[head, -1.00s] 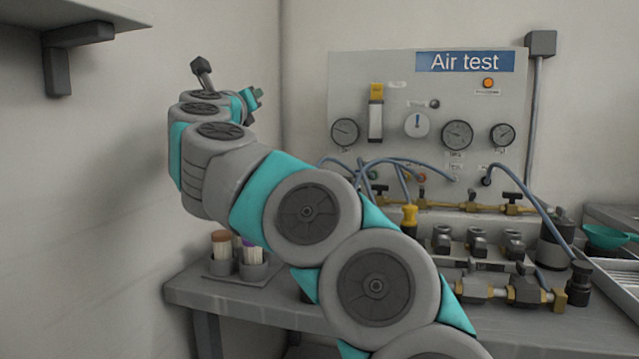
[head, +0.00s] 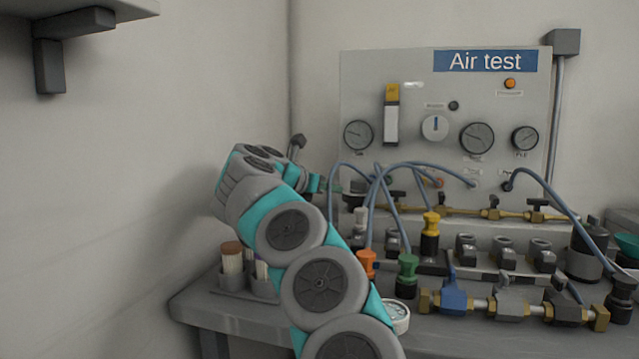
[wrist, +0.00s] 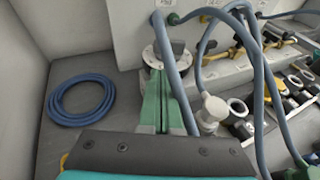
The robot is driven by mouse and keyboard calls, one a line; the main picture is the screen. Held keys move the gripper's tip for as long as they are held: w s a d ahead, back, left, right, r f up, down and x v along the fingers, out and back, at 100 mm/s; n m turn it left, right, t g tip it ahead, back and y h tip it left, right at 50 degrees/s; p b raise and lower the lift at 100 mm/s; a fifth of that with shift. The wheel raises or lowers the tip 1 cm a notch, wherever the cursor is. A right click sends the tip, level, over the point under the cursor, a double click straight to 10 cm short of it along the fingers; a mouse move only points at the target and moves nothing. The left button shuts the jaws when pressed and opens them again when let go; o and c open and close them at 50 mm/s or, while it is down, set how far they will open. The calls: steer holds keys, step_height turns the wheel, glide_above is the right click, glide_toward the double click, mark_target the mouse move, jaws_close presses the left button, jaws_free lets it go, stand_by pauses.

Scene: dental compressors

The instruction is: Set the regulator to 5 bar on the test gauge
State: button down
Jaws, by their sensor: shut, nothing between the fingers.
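In the wrist view my gripper (wrist: 161,76) has its two green fingers pressed together, with nothing between them. Their tips are close to a round pale flange with dark marks (wrist: 163,53) at the panel's foot; I cannot tell whether they touch it. A blue hose crosses in front of it. In the head view my gripper (head: 338,187) points right, left of the hoses. The Air test panel (head: 395,70) carries round gauges at left (head: 359,135), centre (head: 477,138) and right (head: 524,138), and a white dial (head: 435,128). Their small labels and readings are illegible. I cannot tell which part is the regulator.
Blue hoses (head: 392,166) arch over the bench. Orange (head: 367,262), green (head: 408,268) and yellow (head: 431,225) topped fittings stand close by. A loose gauge (head: 397,316) lies at the front edge. A hose coil (wrist: 80,99) lies left of my gripper, with bare bench around it.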

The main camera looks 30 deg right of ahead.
mark_target(354, 189)
steer(key=d, duration=0.2)
steer(key=w+d+p, duration=0.1)
steer(key=d, duration=0.1)
steer(key=shift+f, duration=0.1)
steer(key=shift+x, duration=0.75)
